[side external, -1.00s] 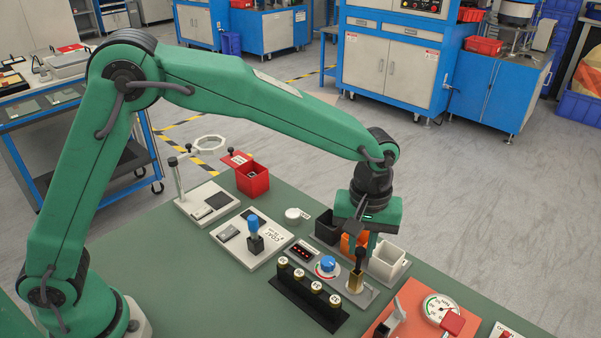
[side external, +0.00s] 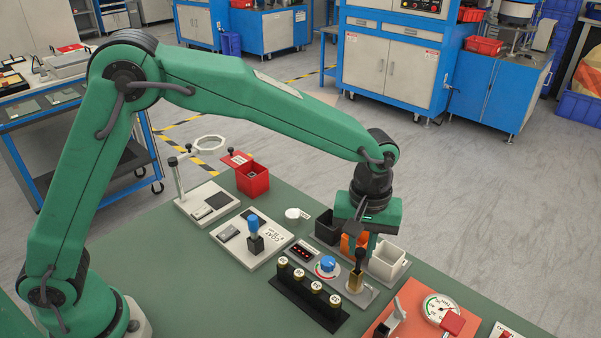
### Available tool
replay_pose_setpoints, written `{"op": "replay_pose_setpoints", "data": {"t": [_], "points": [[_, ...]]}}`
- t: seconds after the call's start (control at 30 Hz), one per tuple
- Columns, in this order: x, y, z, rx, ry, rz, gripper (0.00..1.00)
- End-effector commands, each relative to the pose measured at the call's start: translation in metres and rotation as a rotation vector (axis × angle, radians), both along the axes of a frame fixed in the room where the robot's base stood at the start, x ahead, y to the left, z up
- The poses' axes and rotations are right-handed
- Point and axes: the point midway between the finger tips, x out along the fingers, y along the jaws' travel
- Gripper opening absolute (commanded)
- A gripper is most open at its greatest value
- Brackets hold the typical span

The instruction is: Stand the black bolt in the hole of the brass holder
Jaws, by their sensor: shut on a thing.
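The brass holder (side external: 355,281) stands at the right end of a grey panel on the green bench. The black bolt (side external: 360,259) is upright directly above the holder, its lower end at the holder's top. I cannot tell whether it is in the hole. My gripper (side external: 362,245) points down over the holder and is shut on the bolt's upper part. The fingers partly hide the bolt.
A blue knob (side external: 326,265) is left of the holder, and a black rack of brass-coloured cylinders (side external: 308,300) is in front. An orange board with a gauge (side external: 439,307) lies to the right.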

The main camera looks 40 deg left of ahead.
Motion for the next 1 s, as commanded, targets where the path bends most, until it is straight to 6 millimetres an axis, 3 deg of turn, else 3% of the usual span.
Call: {"op": "replay_pose_setpoints", "data": {"t": [1.0], "points": [[0.000,0.000,-0.014,0.000,0.000,0.000,0.01]]}}
